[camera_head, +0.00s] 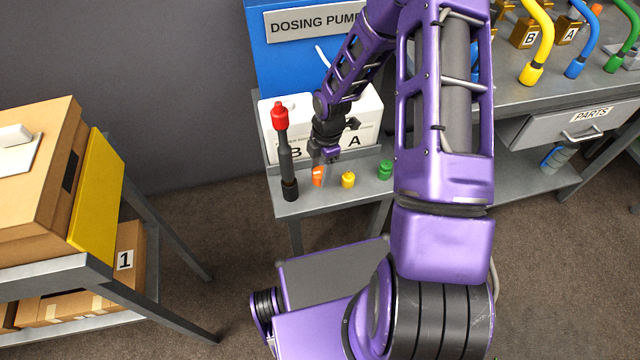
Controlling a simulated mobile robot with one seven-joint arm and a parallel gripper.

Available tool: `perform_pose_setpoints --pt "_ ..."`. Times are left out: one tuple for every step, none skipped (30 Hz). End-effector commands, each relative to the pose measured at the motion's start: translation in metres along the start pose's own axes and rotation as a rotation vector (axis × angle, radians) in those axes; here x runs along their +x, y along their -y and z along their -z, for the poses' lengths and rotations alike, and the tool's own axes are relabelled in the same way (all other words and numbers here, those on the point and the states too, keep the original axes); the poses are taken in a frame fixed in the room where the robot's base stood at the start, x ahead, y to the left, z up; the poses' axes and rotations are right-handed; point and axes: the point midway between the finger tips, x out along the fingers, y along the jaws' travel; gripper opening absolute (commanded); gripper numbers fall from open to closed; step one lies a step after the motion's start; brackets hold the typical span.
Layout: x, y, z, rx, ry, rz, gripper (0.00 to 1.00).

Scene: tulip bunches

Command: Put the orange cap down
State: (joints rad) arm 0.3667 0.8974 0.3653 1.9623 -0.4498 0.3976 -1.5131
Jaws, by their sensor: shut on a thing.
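The orange cap (317,176) is at the tip of my gripper (324,160), over the front of the small grey table (335,202). My gripper points down and is shut on the cap, seen small from above. I cannot tell whether the cap touches the table top. A yellow cap (348,180) stands to its right, and a green cap (384,170) stands farther right.
A dark post with a red top (280,115) stands close left of my gripper. A white box (370,125) marked B and A is behind, below the blue dosing pump (270,60). A bench with coloured hoses (538,45) is at right; cardboard boxes (40,190) are at left.

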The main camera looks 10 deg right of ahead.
Motion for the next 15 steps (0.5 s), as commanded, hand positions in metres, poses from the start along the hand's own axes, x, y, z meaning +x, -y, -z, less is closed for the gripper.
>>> perform_pose_setpoints --pt "0.005 0.000 -0.001 0.000 0.000 0.001 0.01" --pt "0.007 0.000 -0.001 0.000 0.000 0.001 0.01" --pt "0.009 0.000 -0.001 0.001 0.000 0.001 0.01" --pt "0.011 0.000 -0.002 0.001 0.000 0.001 0.01" --pt "0.014 0.000 -0.002 0.001 0.000 0.001 0.01" --pt "0.019 0.000 -0.003 0.000 0.000 0.000 0.01" --pt "0.023 0.000 -0.003 0.000 0.000 0.001 0.01" --pt "0.028 0.000 -0.003 0.000 -0.001 0.002 0.01" --pt "0.035 0.000 -0.004 0.000 0.000 0.003 0.01" --pt "0.039 0.000 -0.004 0.000 0.000 0.002 0.01" --pt "0.042 0.000 -0.005 0.000 0.000 0.002 0.01" --pt "0.044 0.000 -0.005 0.000 0.000 0.000 0.01" --pt "0.045 -0.001 -0.006 0.000 0.001 -0.001 0.01" --pt "0.045 -0.001 -0.006 0.000 0.001 -0.001 0.01" --pt "0.044 -0.001 -0.006 0.000 0.001 -0.002 0.01"
